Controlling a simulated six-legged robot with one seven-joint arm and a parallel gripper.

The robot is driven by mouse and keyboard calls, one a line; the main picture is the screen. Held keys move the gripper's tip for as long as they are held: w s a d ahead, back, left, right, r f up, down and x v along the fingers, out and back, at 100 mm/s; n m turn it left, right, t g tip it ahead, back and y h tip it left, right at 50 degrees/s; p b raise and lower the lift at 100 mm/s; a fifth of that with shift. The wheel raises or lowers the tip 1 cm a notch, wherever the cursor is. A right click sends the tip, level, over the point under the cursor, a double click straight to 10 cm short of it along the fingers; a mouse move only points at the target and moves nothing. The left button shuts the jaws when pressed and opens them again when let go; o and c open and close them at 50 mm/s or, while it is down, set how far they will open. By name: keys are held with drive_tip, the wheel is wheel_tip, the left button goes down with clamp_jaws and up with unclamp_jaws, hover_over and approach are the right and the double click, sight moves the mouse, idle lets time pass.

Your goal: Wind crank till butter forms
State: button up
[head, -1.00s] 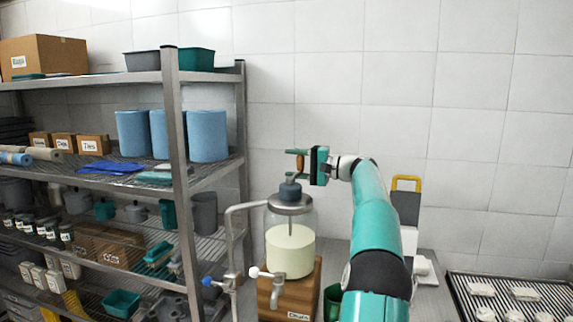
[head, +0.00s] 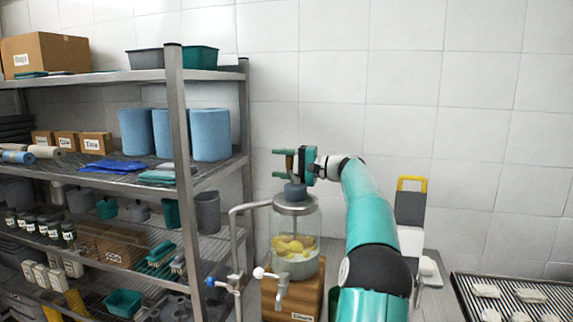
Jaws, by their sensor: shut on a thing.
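The glass churn jar (head: 308,232) stands upright on a wooden block with a label, left of my arm. Yellow lumps of butter (head: 293,244) sit in cloudy pale liquid in its lower part. A dark grey lid fitting (head: 294,192) tops the jar, with the brown crank handle (head: 290,164) above it. My gripper (head: 284,164) comes in from the right with its teal fingers around the handle, shut on it. The rest of the crank is partly hidden behind the fingers and lid fitting.
A metal pipe with a blue-handled tap (head: 222,282) stands left of the jar, and a white-knobbed spigot (head: 281,283) is at its front. Loaded metal shelving (head: 178,170) fills the left. A ridged tray (head: 515,297) with pale pieces is at lower right.

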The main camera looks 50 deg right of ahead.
drive_tip(key=shift+w+a+n+g+y, duration=0.1)
drive_tip(key=shift+a+n+g+y, duration=0.3)
drive_tip(key=shift+n+y, duration=0.25)
drive_tip(key=shift+w+a+n+g+y, duration=0.1)
drive_tip(key=shift+a+n+g+y, duration=0.35)
drive_tip(key=shift+y, duration=0.4)
drive_tip(key=shift+r, duration=0.1)
drive_tip(key=o, duration=1.3)
drive_tip(key=shift+d, duration=0.15)
drive_tip(key=shift+o, duration=0.4)
drive_tip(key=v, duration=0.7)
drive_tip(key=shift+s+d, duration=0.1)
drive_tip(key=shift+s, duration=0.05)
